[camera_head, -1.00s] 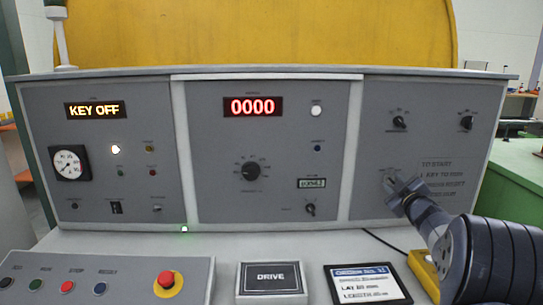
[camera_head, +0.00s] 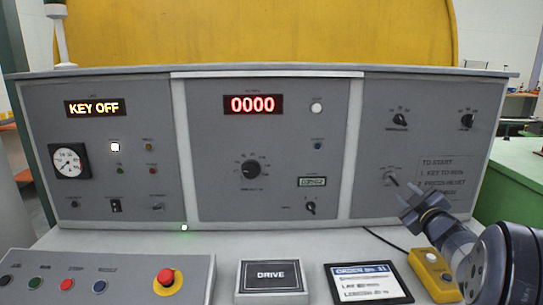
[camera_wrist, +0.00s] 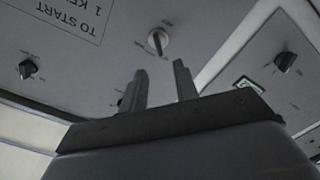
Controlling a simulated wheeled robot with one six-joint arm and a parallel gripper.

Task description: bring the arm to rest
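My gripper (camera_head: 416,203) is at the lower right of the head view, in front of the right panel of the console. It is open and empty; the wrist view shows a clear gap between its two fingers (camera_wrist: 161,82). The key switch (camera_head: 391,178) is on that panel, up and left of the fingers and apart from them. In the wrist view the key switch (camera_wrist: 158,41) lies beyond the fingertips. My arm comes in from the lower right corner.
The grey console (camera_head: 345,210) fills the middle, with a display (camera_head: 94,108) reading KEY OFF and another reading 0000. A red stop button (camera_head: 167,280), a DRIVE box (camera_head: 271,278), an order screen (camera_head: 368,284) and a yellow pendant (camera_head: 433,270) are on the desk.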

